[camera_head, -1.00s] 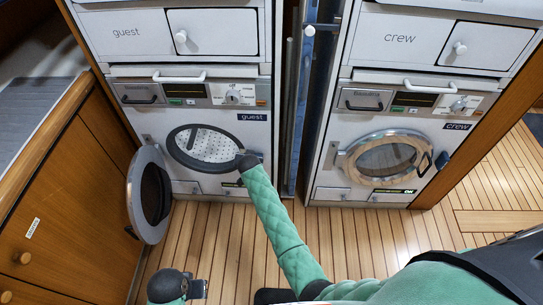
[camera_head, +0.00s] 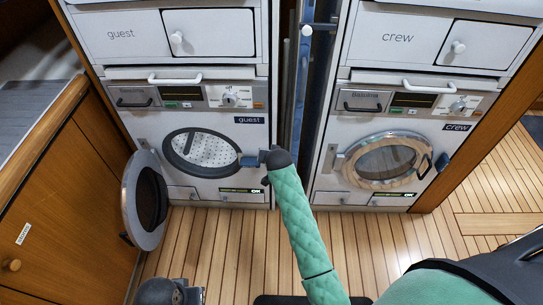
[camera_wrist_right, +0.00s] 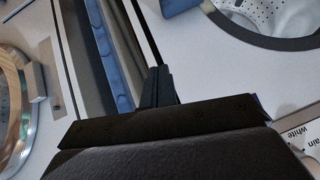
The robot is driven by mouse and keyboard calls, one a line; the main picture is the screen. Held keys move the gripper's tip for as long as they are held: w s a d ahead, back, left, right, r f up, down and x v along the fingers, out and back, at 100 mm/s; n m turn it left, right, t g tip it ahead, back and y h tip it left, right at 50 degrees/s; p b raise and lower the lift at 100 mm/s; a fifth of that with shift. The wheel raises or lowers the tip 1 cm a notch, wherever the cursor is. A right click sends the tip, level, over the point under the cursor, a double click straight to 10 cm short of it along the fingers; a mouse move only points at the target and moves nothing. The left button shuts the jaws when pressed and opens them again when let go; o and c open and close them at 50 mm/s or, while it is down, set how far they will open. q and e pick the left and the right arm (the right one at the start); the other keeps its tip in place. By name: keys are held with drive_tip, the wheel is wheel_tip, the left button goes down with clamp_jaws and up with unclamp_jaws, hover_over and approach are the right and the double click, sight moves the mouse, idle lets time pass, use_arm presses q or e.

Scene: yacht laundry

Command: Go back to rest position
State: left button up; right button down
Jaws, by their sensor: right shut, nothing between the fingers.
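My right gripper (camera_head: 268,165) is at the right edge of the guest washer (camera_head: 225,160), beside its blue latch (camera_head: 249,161). In the right wrist view its dark fingers (camera_wrist_right: 158,87) are together with nothing between them. They point toward the gap between the machines. I cannot tell whether they touch anything. My left gripper (camera_head: 190,296) is low at the bottom edge of the head view, partly cut off, and its jaws are unclear. The guest washer's round door (camera_head: 146,200) stands open to the left, and its drum (camera_head: 203,152) looks empty.
The crew washer (camera_head: 330,185) stands to the right with its round door (camera_head: 388,160) shut. A narrow gap with a metal pole (camera_head: 301,95) separates the machines. A wooden cabinet (camera_head: 70,200) is at left. The plank floor (camera_head: 215,235) in front is clear.

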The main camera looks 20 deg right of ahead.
use_arm(q)
drive_tip(key=shift+a+f, duration=0.1)
idle(0.6)
use_arm(e)
drive_tip(key=s+a+r+n+g+y, duration=0.25)
drive_tip(key=s+r+n, duration=0.5)
drive_tip(key=s, duration=0.75)
drive_tip(key=s+a+f+g, duration=0.1)
drive_tip(key=s+f+g, duration=0.1)
drive_tip(key=s, duration=1.2)
drive_tip(key=s+a+f+g, duration=0.1)
drive_tip(key=s+f+g, duration=0.1)
drive_tip(key=s, duration=1.2)
drive_tip(key=shift+f+m+g, duration=0.35)
use_arm(q)
drive_tip(key=shift+c, duration=0.2)
